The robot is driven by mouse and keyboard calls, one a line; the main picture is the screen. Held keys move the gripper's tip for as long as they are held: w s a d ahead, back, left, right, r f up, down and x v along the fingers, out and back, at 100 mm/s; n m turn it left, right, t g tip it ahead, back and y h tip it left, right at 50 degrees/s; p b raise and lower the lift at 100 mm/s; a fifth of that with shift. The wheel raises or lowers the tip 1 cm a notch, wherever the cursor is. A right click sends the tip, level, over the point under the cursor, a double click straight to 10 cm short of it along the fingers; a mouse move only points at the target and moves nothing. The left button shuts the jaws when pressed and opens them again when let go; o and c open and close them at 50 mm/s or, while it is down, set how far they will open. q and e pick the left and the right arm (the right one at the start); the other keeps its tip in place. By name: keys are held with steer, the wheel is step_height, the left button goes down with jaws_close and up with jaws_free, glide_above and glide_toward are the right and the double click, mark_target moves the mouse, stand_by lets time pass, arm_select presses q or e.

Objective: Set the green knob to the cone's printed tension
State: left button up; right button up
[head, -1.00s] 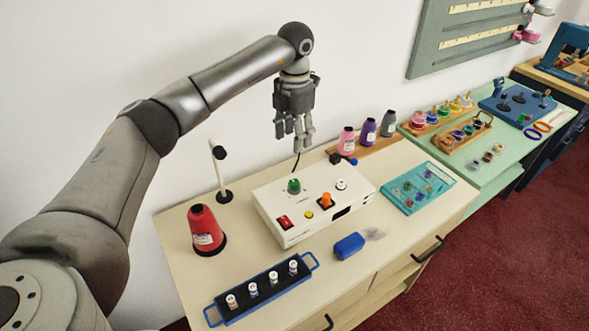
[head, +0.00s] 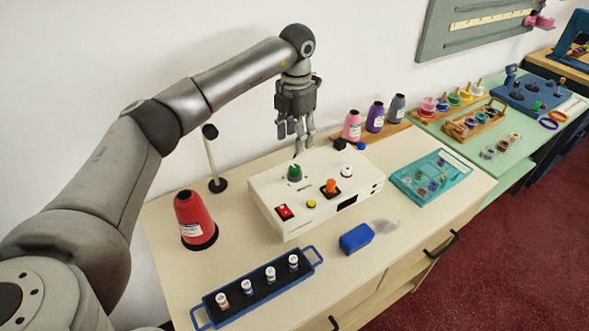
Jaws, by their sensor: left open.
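The green knob (head: 294,172) stands on top of a white control box (head: 288,224), near its back left. The box also carries an orange knob (head: 331,187), a white knob, a yellow button and a red switch. The red thread cone (head: 194,216) stands upright left of the box. Its white label faces me, but the print is too small to read. My left gripper (head: 297,147) is open and empty, pointing down, above and behind the green knob and apart from it. My right gripper is not in view.
A blue tray (head: 213,318) with several small spools lies in front, a blue block (head: 356,238) beside the box. A thin post (head: 211,160) stands behind the cone. Pink, purple and grey cones (head: 374,116) stand behind right. A teal tray (head: 462,180) lies right.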

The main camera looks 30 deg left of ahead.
mark_target(294, 168)
arm_select(q)
step_height(294, 168, down, 8)
steer(key=shift+a+f+p, duration=0.1)
steer(key=shift+f+p, duration=0.15)
steer(key=shift+p, duration=1)
steer(key=shift+f, duration=0.8)
steer(key=shift+c, duration=0.2)
steer(key=c, duration=1)
